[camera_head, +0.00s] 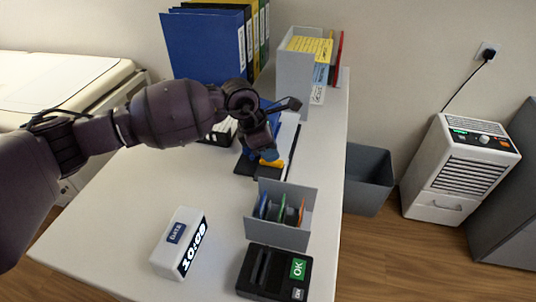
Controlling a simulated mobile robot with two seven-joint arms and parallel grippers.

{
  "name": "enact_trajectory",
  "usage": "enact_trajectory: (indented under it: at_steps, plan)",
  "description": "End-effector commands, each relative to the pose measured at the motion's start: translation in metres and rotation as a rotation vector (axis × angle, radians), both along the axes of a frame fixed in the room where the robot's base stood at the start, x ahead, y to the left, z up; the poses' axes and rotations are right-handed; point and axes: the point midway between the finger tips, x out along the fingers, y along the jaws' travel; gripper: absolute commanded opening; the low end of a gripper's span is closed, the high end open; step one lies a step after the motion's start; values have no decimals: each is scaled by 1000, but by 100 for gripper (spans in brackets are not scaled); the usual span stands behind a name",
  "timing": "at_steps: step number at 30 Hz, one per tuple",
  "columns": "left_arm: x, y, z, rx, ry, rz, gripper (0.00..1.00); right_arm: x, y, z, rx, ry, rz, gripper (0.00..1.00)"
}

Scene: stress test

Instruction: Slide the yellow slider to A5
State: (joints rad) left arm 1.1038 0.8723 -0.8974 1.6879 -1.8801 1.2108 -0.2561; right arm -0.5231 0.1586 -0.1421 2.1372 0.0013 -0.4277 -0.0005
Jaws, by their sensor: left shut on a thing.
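My left arm reaches in from the left over the white table, and my left gripper (268,153) points down at the black device with the yellow slider (272,163). The gripper is shut on the yellow slider, whose lower part shows just below the fingertips. The black device (246,168) lies on the table with a white sheet (287,132) along its right side. My gripper and wrist cover much of the device, and no A5 mark can be read. My right gripper is not in view.
A grey box with coloured cards (262,233), a black OK terminal (252,275) and a white clock (165,255) stand in front. Blue binders (200,45) and a grey file holder (294,75) stand behind. A grey bin (366,185) is right of the table.

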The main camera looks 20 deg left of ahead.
Motion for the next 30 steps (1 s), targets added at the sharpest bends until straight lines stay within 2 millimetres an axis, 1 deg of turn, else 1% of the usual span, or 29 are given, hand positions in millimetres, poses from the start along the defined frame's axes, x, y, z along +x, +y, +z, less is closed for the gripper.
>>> enact_trajectory:
  at_steps: [5,6,7,15,19,23,30]
  plan:
    - [0,0,0,0,0,-1,0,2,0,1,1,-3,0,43]
    - [-1,0,0,0,0,0,26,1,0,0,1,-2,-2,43]
    - [-1,0,0,0,0,0,31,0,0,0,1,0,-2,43]
    - [-1,0,1,0,0,0,32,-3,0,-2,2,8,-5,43]
    - [-1,3,8,0,-2,1,32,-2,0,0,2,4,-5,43]
    - [-3,9,27,0,-7,1,32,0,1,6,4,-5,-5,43]
    - [-10,25,68,0,-6,1,32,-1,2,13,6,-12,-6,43]
